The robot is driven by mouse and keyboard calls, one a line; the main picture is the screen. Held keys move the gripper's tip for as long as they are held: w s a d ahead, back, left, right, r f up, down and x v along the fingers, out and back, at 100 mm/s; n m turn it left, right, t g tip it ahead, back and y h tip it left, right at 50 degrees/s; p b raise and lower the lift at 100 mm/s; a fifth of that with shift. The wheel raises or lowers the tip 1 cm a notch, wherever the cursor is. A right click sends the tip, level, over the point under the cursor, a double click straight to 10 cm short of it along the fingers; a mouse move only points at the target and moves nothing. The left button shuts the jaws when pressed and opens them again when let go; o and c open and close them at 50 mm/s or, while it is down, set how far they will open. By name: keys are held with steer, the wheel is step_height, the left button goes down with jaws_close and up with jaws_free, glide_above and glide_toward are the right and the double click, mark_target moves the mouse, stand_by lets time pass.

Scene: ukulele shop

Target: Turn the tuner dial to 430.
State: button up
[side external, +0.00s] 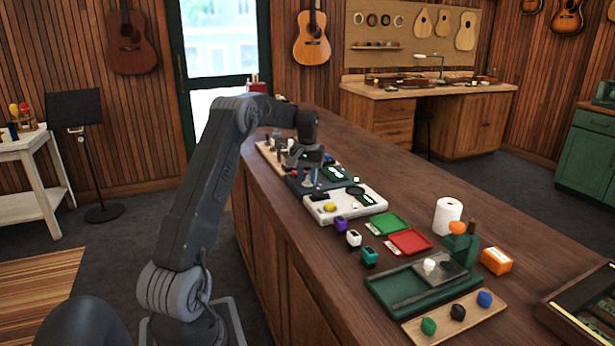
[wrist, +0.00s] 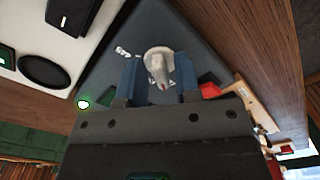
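The tuner is a dark grey panel (wrist: 122,28) in the wrist view, with a pale grey dial (wrist: 159,60) that has a raised, tapering grip. White markings beside the dial are too small to read. My gripper (wrist: 160,72) points at the dial, with one bluish finger on each side of it. The fingers look spread, with narrow gaps to the dial.
A white device (side external: 350,209) with a yellow knob (side external: 330,207) stands directly in front of the tuner. Small purple, white and teal blocks, a green tray (side external: 390,223) and a red tray (side external: 409,241) are nearer along the counter.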

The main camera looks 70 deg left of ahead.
mark_target(308, 177)
steer(key=shift+o, duration=0.5)
steer(key=shift+r, duration=0.15)
step_height(308, 177, up, 14)
steer(key=shift+f, duration=0.2)
steer(key=shift+n, duration=0.7)
step_height(308, 177, down, 14)
steer(key=shift+d+r, duration=0.1)
steer(key=shift+c, duration=0.4)
